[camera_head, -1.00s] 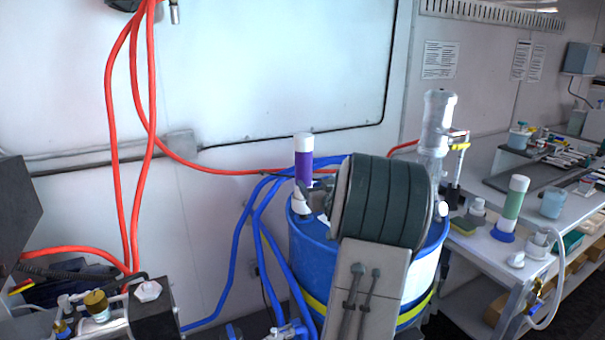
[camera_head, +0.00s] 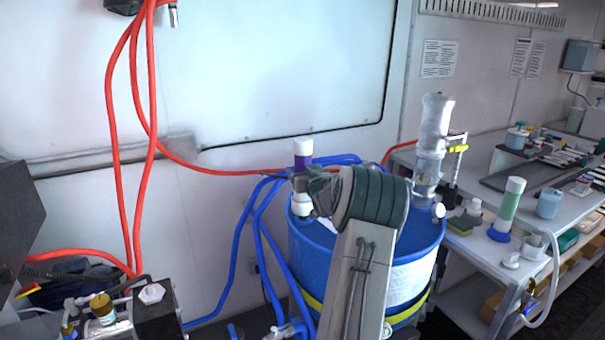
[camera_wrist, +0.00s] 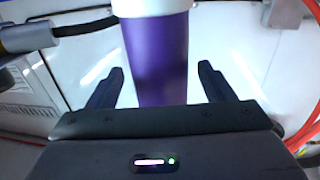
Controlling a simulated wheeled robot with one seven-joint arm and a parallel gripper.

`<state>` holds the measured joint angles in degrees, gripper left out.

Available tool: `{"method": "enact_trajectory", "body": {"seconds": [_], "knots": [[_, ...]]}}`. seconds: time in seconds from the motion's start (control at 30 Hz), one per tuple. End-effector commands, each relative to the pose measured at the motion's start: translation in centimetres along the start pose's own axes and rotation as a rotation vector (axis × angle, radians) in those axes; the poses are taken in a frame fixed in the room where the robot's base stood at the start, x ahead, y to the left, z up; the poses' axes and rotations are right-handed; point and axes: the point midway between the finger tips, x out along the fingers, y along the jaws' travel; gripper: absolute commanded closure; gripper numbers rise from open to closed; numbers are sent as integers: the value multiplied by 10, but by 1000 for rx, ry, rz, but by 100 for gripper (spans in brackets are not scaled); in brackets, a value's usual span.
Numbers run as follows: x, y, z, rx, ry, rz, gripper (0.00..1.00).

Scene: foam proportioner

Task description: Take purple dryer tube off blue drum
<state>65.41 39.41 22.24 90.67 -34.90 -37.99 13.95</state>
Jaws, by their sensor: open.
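The purple dryer tube (camera_head: 302,161) with a white cap stands upright on a white fitting on top of the blue drum (camera_head: 318,252). My arm covers the tube's lower part and part of the drum top in the head view. In the wrist view the purple tube (camera_wrist: 157,58) stands upright in the middle, between the two dark fingers of my gripper (camera_wrist: 160,85). The gripper is open, and a gap shows on each side of the tube. The tube's lower end is hidden behind the gripper body.
Blue hoses (camera_head: 240,235) run down the drum's left side, and red hoses (camera_head: 113,130) hang at the left. A bench (camera_head: 480,255) with a green tube (camera_head: 507,208) is at right. A dark cable (camera_wrist: 85,27) passes left of the tube.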

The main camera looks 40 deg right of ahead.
Motion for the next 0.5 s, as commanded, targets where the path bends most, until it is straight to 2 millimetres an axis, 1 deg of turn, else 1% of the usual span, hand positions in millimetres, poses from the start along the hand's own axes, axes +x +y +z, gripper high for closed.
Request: {"method": "enact_trajectory", "body": {"seconds": [0.03,0.13,0.4,0.47,0.5], "knots": [[6,0,-1,1,0,0,25],[12,0,0,1,-1,0,25],[13,0,1,0,-1,0,25],[13,0,1,0,-1,0,42],[13,0,1,0,-1,0,53]]}}
